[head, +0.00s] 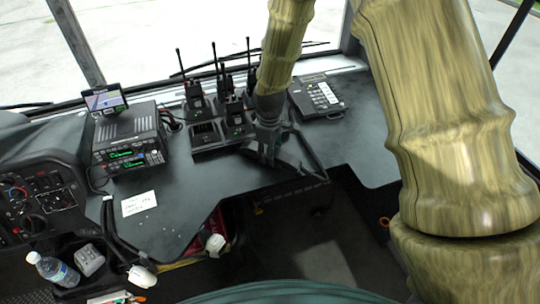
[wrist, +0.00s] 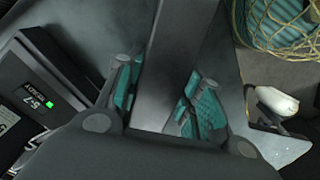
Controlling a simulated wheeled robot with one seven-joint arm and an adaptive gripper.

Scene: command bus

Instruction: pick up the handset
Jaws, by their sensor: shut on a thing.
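The handset (wrist: 172,62) is a long, dark grey bar in the wrist view. It runs between the teal pads of my gripper (wrist: 160,100), which is shut on it, one pad on each side. In the head view my gripper (head: 268,150) is low over the dark console, in front of the desk phone. A dark bar slants down to the right beside the fingers there; I cannot tell whether it is the handset or a finger. Whether the handset touches the console is not clear. The desk phone (head: 322,96) with pale keys sits behind and to the right.
A charger with several upright radios (head: 222,128) stands just left of my gripper. Further left are a radio unit (head: 128,150), a small screen (head: 105,98) and a paper note (head: 139,203). A bottle (head: 52,268) is at lower left. The console right of the phone is clear.

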